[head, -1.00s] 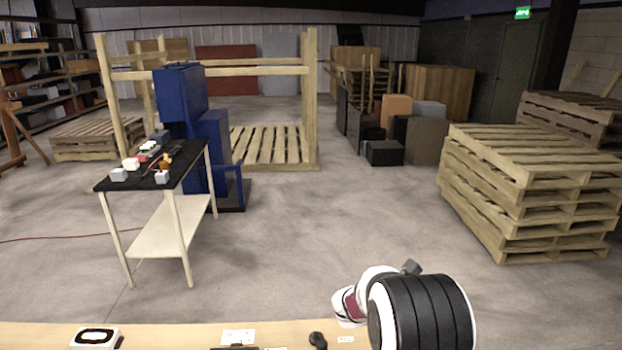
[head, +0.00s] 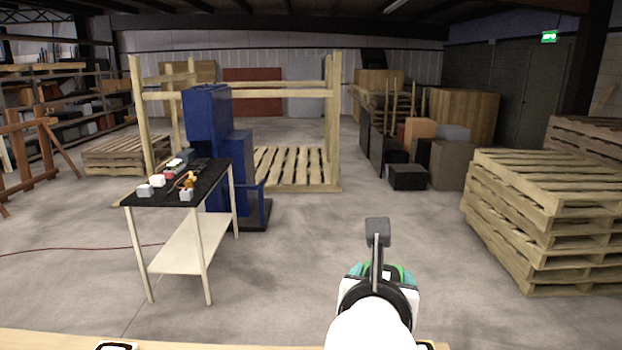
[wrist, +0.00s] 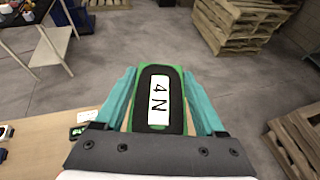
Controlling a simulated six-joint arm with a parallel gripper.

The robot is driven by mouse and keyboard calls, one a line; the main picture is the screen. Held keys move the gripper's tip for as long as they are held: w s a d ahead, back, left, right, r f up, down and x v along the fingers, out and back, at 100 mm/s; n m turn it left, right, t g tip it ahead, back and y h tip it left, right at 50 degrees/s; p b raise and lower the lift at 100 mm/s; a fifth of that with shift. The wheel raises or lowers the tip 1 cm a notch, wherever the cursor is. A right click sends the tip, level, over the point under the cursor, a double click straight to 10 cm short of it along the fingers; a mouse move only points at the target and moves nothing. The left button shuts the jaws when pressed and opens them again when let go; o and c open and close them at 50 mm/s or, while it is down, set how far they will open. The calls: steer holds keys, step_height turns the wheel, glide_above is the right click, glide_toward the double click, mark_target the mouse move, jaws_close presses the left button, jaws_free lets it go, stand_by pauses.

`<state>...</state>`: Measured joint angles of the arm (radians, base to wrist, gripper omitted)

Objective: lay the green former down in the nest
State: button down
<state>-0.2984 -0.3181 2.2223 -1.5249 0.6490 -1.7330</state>
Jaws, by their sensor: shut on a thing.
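The green former (wrist: 138,118) is a rounded block with a green rim, a black face and a white label marked "4 N". In the wrist view it sits between the two teal fingers of my gripper (wrist: 160,74), which is shut on it. In the head view my gripper (head: 381,272) is raised above the near bench, with bits of green and teal showing past my wrist. Most of the former is hidden there. I cannot make out the nest for certain in either view.
The wooden bench (wrist: 48,146) lies below. A small dark item with green on it (wrist: 79,130) and a pale item (wrist: 6,132) lie there. Beyond are a black-topped side table (head: 160,196), a blue machine (head: 208,120) and stacked pallets (head: 545,215).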

steer(key=s+d+f+n+y, duration=0.3)
steer(key=d+f+n+y, duration=0.1)
steer(key=d, duration=0.3)
steer(key=w+a+f+n+g+y, duration=0.2)
steer(key=w+a+f+n+y, duration=0.1)
steer(key=f+n+y, duration=0.25)
steer(key=w+a+f+n+g+y, duration=0.25)
steer(key=a+f+n+y, duration=0.2)
steer(key=f, duration=0.25)
steer(key=s+f+n+g+y, duration=0.1)
steer(key=f+n+g, duration=0.1)
steer(key=f, duration=0.3)
steer(key=s+a+f+n+g+y, duration=0.1)
steer(key=s+f+n+g, duration=0.1)
steer(key=f, duration=0.4)
steer(key=s+a+f+n+g+y, duration=0.1)
steer(key=s+f+n+g, duration=0.1)
steer(key=f+n+g, duration=0.1)
steer(key=shift+s+f+g+y, duration=0.15)
steer(key=shift+f+g, duration=0.2)
steer(key=shift+f, duration=0.35)
steer(key=shift+s+f+g+y, duration=0.15)
steer(key=shift+f+g, duration=0.15)
steer(key=shift+f, duration=0.35)
steer(key=shift+w+f, duration=0.1)
steer(key=shift+f, duration=0.5)
steer(key=shift+f, duration=0.55)
